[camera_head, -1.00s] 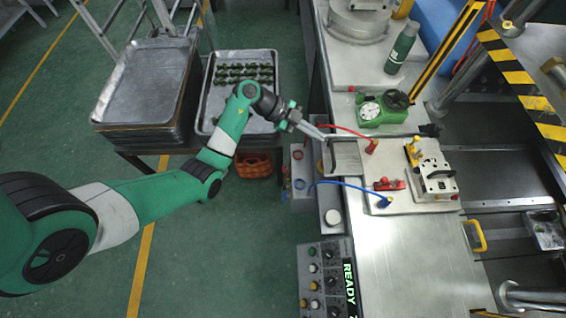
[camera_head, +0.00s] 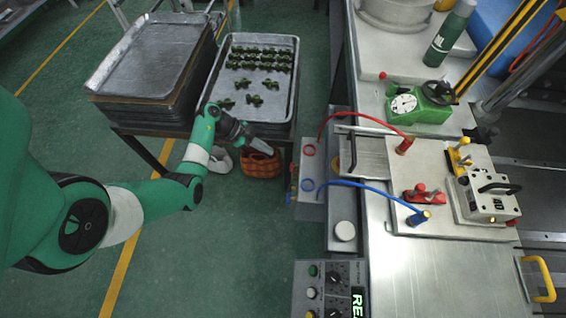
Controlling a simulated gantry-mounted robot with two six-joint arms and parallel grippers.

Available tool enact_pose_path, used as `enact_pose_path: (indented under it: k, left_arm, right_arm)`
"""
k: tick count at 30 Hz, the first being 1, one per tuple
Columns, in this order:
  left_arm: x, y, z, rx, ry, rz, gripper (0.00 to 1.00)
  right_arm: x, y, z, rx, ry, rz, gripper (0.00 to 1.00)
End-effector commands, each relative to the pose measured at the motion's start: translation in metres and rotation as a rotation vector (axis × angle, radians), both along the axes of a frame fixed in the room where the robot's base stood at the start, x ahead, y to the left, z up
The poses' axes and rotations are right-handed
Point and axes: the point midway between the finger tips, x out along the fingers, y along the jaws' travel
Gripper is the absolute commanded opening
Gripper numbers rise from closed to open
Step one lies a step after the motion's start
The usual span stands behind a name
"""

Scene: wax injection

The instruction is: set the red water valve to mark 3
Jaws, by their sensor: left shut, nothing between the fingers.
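My left gripper (camera_head: 262,147) is shut and empty, above the gap between the tray cart and the machine, left of the grey connection box (camera_head: 312,208). On that box are a red ring (camera_head: 309,150) with the red hose (camera_head: 350,116) and a blue ring (camera_head: 307,184) with the blue hose (camera_head: 365,187). I cannot tell for sure which red part is the water valve, and no mark numbers are readable. A small red part (camera_head: 294,168) sits on the box's left side. My right gripper is not in view.
A tray with green pieces (camera_head: 289,105) and a stack of trays (camera_head: 140,60) stand at the upper left. An orange basket (camera_head: 262,168) is below my gripper. A button panel (camera_head: 312,270), green gauge unit (camera_head: 418,103) and metal mould (camera_head: 490,195) are to the right.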

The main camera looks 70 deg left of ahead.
Motion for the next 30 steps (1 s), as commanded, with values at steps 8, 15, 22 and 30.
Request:
enact_pose_path:
  k: [8, 15, 22, 30]
  left_arm:
    - [0.025, -0.013, -0.035, 0.0, 0.0, -0.006, 0.0]
    - [0.059, -0.029, -0.073, 0.0, -0.001, -0.005, 0.0]
    - [0.063, -0.031, -0.106, 0.001, 0.0, -0.001, 0.0]
    - [0.063, -0.031, -0.11, 0.001, 0.0, -0.001, 0.0]
  right_arm:
    - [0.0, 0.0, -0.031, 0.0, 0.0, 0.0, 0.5]
    - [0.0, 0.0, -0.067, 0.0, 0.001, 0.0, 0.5]
    - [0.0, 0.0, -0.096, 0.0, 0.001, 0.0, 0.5]
    - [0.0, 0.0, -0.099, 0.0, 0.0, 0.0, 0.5]
